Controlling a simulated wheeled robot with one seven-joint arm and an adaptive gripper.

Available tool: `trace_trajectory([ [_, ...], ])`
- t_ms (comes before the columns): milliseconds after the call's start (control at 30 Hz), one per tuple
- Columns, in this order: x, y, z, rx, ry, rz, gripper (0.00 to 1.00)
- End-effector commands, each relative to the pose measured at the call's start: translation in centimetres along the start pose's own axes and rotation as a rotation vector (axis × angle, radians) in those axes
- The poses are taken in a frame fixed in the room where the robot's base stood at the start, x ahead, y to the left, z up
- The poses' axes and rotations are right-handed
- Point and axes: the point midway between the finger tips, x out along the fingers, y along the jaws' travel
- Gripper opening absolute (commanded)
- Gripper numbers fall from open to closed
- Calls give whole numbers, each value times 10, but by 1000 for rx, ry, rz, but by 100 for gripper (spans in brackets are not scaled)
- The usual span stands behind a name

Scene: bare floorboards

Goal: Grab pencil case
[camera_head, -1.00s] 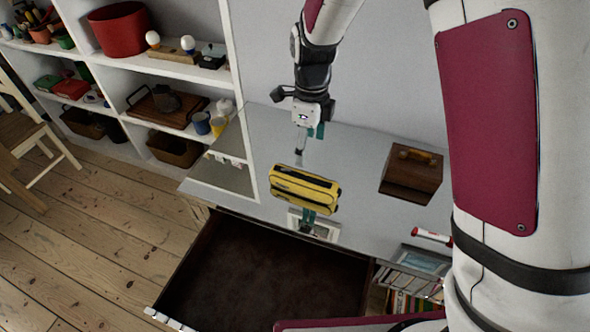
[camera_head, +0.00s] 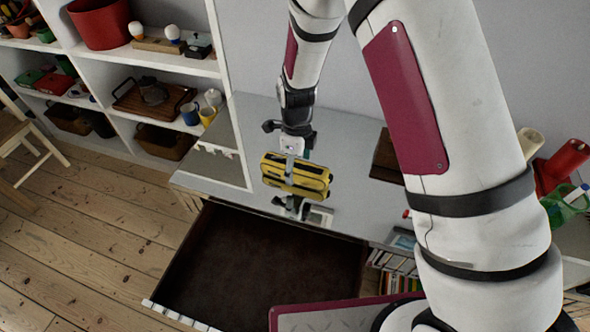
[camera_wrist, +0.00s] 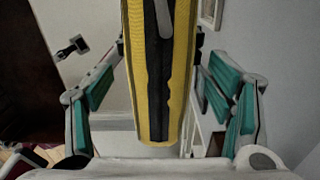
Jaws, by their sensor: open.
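The yellow pencil case (camera_head: 313,181) with black stripes lies on the grey reflective tabletop (camera_head: 215,185), above the open drawer. My gripper (camera_head: 297,158) is at the case from above, with its fingers pointing down and partly hidden by it in the head view. In the wrist view the pencil case (camera_wrist: 150,85) stands between the two teal-padded fingers of my gripper (camera_wrist: 159,80). The fingers are apart, with a gap to the case visible on both sides lower in that picture. Whether the fingertips touch it cannot be told.
An open, empty-looking dark drawer (camera_head: 255,265) juts out below the tabletop. A brown wooden box (camera_head: 386,160) stands to the right, partly hidden by my arm. White shelves (camera_head: 170,65) with pots and cups stand at the left. A red can (camera_head: 567,160) is at the far right.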

Motion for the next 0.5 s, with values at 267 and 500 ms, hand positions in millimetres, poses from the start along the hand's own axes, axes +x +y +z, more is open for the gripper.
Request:
trace_trajectory([
  [267, 18, 0, 0, -1, -1, -1, 74],
  [500, 17, 0, 0, -1, 0, -1, 51],
])
